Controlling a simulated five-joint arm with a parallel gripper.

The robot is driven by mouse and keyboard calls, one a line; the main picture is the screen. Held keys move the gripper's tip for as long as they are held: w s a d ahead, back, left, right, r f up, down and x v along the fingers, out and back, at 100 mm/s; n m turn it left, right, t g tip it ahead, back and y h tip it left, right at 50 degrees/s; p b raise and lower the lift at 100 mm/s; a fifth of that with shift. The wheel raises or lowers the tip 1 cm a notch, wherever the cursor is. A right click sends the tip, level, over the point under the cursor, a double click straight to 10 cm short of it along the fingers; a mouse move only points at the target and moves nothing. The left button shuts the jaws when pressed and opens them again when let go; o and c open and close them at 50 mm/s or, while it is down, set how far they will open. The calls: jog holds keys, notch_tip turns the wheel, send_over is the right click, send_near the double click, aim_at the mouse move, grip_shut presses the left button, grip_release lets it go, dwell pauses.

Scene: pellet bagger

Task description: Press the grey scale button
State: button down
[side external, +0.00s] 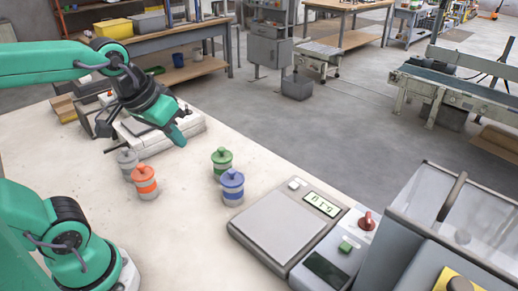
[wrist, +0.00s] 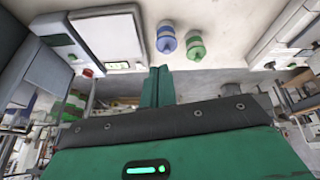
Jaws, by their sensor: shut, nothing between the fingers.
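The scale (side external: 275,228) lies on the table right of centre in the side view, with a flat grey plate and a lit display (side external: 322,204). A small light grey button (side external: 296,184) sits beside the display at the scale's far corner. The scale also shows upside down at the top left of the wrist view (wrist: 105,37). My gripper (side external: 177,136) is shut and empty, raised over the far part of the table, well to the left of the scale and apart from it. Its closed green fingers show in the wrist view (wrist: 157,82).
A blue-lidded jar (side external: 232,188) and a green-lidded jar (side external: 221,162) stand between my gripper and the scale. An orange jar (side external: 145,182) and a grey jar (side external: 127,160) stand left. A control box with a green button (side external: 346,246) and red knob (side external: 366,221) adjoins the scale.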

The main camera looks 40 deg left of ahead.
jog(key=w+d+r+n+g, duration=0.1)
jog(key=w+d+r+n, duration=0.1)
jog(key=w+n, duration=0.35)
jog(key=n+g, duration=0.4)
jog(key=n, duration=0.7)
send_over(294, 185)
notch_tip(294, 185, down, 9)
jog(key=shift+a+f+m, duration=0.1)
jog(key=shift+m, duration=0.15)
notch_tip(294, 185, down, 14)
dwell(0.4)
